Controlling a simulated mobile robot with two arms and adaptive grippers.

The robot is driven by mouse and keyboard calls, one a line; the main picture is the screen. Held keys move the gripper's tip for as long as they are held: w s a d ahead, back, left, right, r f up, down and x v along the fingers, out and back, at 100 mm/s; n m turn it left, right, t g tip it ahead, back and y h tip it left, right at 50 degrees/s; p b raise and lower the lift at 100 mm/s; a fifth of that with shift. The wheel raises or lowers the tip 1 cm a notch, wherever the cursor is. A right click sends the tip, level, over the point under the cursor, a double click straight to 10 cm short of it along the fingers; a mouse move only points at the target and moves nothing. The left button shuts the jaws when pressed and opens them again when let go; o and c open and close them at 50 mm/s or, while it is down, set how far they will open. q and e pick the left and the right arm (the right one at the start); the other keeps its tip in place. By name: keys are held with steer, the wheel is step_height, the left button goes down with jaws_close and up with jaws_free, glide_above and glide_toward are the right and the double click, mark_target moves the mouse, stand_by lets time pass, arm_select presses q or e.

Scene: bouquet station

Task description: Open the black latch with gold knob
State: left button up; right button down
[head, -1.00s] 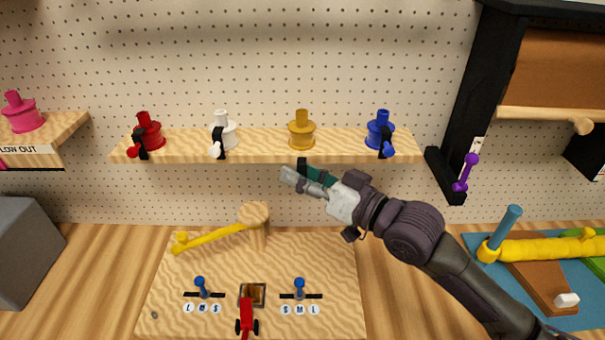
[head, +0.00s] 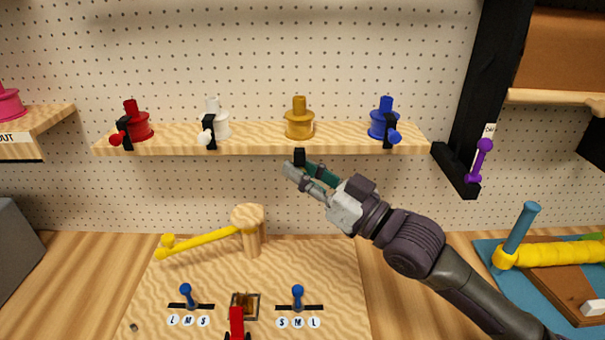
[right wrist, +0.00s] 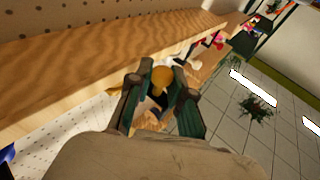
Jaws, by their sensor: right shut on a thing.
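The gold spool (head: 299,122) stands on the wooden shelf, second from the right. The black latch (head: 299,156) shows just below the shelf's front edge, in line with the gold spool. Its gold knob (right wrist: 160,77) shows in the right wrist view between the fingers of my right gripper (right wrist: 158,92). In the head view my right gripper (head: 306,174) is at the latch from below and hides the knob. The gripper is shut on the gold knob. My left gripper is not in view.
Red (head: 131,124), white (head: 215,120) and blue (head: 383,121) spools with black latches share the shelf (head: 250,140). A black frame with a purple handle (head: 482,160) stands at the right. Below is a wooden board with a yellow lever (head: 200,241) and blue sliders (head: 297,296).

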steer(key=c, duration=1)
jaws_free()
steer(key=shift+a+f, duration=0.15)
steer(key=shift+a, duration=0.1)
steer(key=shift+c, duration=0.2)
steer(key=shift+d, duration=0.1)
steer(key=v, duration=1.2)
